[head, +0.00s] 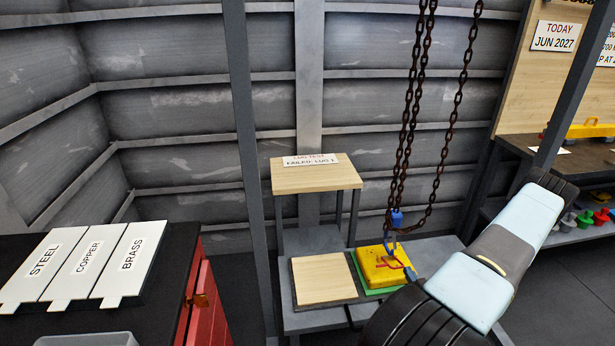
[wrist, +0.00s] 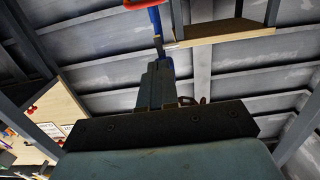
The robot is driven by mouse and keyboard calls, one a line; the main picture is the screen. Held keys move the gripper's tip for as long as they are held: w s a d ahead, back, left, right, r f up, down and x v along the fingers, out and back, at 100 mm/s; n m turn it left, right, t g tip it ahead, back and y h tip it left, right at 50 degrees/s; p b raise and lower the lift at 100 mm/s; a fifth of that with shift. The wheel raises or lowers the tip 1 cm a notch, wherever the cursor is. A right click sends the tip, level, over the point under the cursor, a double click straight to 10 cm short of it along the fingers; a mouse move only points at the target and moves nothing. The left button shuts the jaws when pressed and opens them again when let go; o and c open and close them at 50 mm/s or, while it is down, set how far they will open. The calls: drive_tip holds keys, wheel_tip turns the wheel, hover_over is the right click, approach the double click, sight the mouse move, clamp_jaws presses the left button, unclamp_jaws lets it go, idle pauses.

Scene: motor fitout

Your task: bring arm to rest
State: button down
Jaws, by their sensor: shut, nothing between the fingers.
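My arm (head: 490,258) crosses the right of the head view, bent and reaching down to the lower edge. My gripper's fingers show in the wrist view (wrist: 157,85); they are together with nothing between them. In the head view I cannot make out the fingers. A blue piece with a red part (wrist: 155,18) shows beyond the fingertips in the wrist view; I cannot tell whether they touch. A yellow block (head: 380,266) with blue and red parts sits on a green mat (head: 385,290). A blue piece (head: 396,218) hangs at the chains above it.
Rusty chains (head: 412,110) hang over the grey bench (head: 320,320). A wooden board (head: 323,279) lies beside the yellow block. A raised wooden shelf (head: 315,178) stands behind. Plates marked steel, copper and brass (head: 85,265) lie on the left cabinet. A post (head: 245,130) stands between.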

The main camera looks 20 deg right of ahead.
drive_tip(key=shift+w, duration=0.1)
